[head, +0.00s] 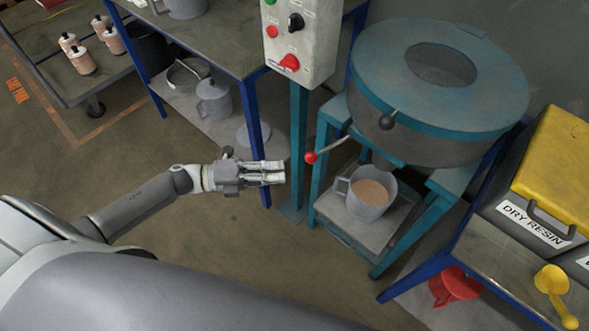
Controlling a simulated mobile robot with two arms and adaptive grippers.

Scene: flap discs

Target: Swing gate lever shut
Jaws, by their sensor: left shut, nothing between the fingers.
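The gate lever (331,149) is a thin metal rod with a red ball at its tip. It sticks out to the left from beneath the round teal and grey mixer drum (440,85). A grey jug (369,196) holding tan material stands on the shelf under the drum. My left gripper (283,172) is shut and empty, to the left of the red ball and a little lower in the picture, apart from it. My right gripper is not in view.
A control box (297,40) on a teal post (298,140) stands just beyond my left gripper. A blue-legged table (215,40) is behind. A yellow-lidded dry resin bin (555,165) and a red scoop (455,286) are at right. Open floor lies left.

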